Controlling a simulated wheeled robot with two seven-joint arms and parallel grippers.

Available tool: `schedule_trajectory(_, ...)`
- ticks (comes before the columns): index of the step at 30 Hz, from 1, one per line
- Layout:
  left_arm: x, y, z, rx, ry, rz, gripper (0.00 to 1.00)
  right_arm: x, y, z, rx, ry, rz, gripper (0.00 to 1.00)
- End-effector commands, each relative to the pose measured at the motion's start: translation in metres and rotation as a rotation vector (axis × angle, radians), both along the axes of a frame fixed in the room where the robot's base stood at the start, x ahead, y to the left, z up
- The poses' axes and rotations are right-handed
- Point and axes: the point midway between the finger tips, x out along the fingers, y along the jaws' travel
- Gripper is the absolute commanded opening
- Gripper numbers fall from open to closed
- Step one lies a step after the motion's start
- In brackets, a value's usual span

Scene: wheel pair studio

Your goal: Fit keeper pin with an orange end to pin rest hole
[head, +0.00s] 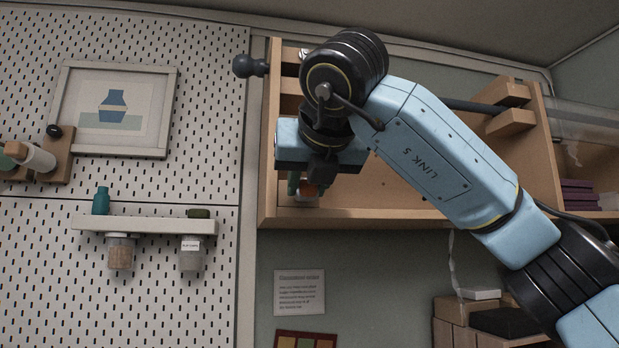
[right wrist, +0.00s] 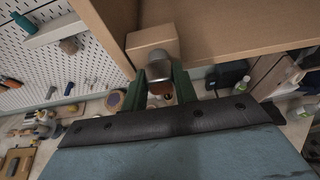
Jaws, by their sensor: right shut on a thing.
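My right gripper (head: 307,190) is in front of the wooden cabinet in the head view, its green fingers partly hidden by my wrist. In the right wrist view its two green fingers (right wrist: 160,90) are shut on the keeper pin, a grey metal body (right wrist: 155,66) with an orange end (right wrist: 159,88). The orange end lies between the fingers and the metal part points away from the gripper. The pin's metal part overlaps a pale wooden block (right wrist: 150,43) in the picture; I cannot tell whether they touch. I see no pin rest hole. My left gripper is not in view.
The wooden cabinet (head: 385,218) has a dark bar with a round knob (head: 251,66) and wooden brackets (head: 510,122). A pegboard (head: 205,90) with a small shelf (head: 143,224) of bottles is to the left. Stacked boxes (head: 462,310) stand at lower right.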

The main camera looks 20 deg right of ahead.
Motion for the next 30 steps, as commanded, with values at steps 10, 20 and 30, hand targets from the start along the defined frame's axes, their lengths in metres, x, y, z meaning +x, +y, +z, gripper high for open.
schedule_trajectory(10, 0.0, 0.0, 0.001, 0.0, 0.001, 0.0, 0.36, 0.002, -0.001, 0.0, 0.0, 0.0, -0.001, 0.05)
schedule_trajectory(20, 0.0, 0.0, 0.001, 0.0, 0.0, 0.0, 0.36, 0.002, -0.001, 0.0, 0.0, 0.0, -0.001, 0.54)
schedule_trajectory(30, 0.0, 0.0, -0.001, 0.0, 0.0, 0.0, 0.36, -0.007, 0.002, 0.004, 0.0, -0.003, 0.001, 0.54)
